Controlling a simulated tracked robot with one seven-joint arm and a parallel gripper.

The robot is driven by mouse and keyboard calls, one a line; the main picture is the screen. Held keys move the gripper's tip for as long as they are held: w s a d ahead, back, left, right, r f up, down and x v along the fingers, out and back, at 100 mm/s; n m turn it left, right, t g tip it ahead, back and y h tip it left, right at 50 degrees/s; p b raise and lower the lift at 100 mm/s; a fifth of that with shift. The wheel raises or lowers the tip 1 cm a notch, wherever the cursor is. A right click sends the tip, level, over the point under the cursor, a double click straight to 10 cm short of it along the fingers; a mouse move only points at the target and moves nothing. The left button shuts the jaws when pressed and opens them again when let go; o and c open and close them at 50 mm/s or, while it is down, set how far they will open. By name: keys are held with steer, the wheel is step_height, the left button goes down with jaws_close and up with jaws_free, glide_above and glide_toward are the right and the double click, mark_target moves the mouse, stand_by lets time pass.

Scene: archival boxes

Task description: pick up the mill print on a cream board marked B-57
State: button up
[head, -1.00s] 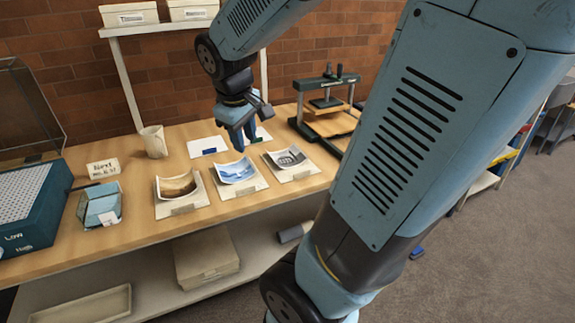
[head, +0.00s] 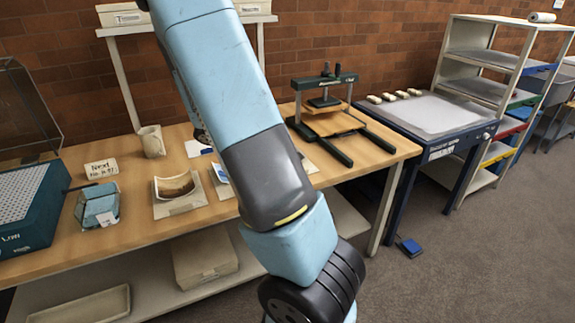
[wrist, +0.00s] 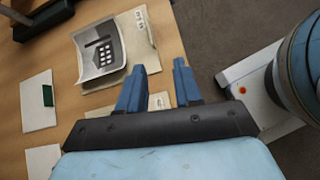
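In the wrist view, a curled black-and-white print (wrist: 98,50) with a building-like shape lies on a cream board (wrist: 145,22) on the table. I cannot read its label. My gripper (wrist: 163,66) is open and empty, its two blue fingers beside the lower right of this print. Another cream board edge (wrist: 159,100) shows between the fingers, its print hidden. In the head view, a brown curled print (head: 175,186) lies on its own board, and a blue print (head: 221,173) is mostly hidden. My arm hides the gripper and the black-and-white print there.
A press (head: 327,110) stands behind and right of the prints. A white card with a green piece (wrist: 47,96) lies near the print.

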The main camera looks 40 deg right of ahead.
steer(key=shift+n+h, duration=0.5)
steer(key=shift+n, duration=0.3)
steer(key=x, duration=0.3)
steer(key=w+x, duration=0.1)
steer(key=x, duration=0.7)
steer(key=shift+w+d+f, duration=0.1)
steer(key=shift+f, duration=0.2)
steer(key=shift+x, duration=2.4)
steer(key=shift+w, duration=0.15)
jaws_close()
